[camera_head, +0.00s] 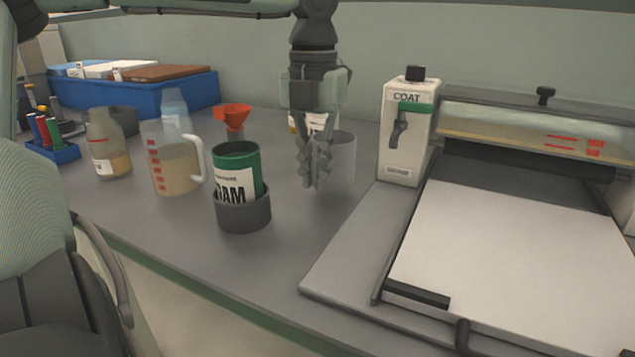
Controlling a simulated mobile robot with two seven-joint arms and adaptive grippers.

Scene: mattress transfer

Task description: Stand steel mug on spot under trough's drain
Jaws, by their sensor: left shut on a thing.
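The steel mug (344,160) is a plain grey cylinder near the middle of the bench, upright. My left gripper (315,186) comes down from above at the mug's left side, its fingers closed together on the mug's near-left wall and hiding part of it. I cannot tell whether the mug's base touches the bench. The trough (530,125) is the long, clear-sided part across the coating machine at the right. Its drain and the spot under it cannot be made out. My right gripper is not in view.
A white COAT box (403,135) stands right of the mug, beside the machine's flat white bed (520,250). A green can in a grey holder (243,214), a measuring jug (172,165), a bottle (107,150) and a red funnel (232,115) stand left. Bare bench lies in front of the mug.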

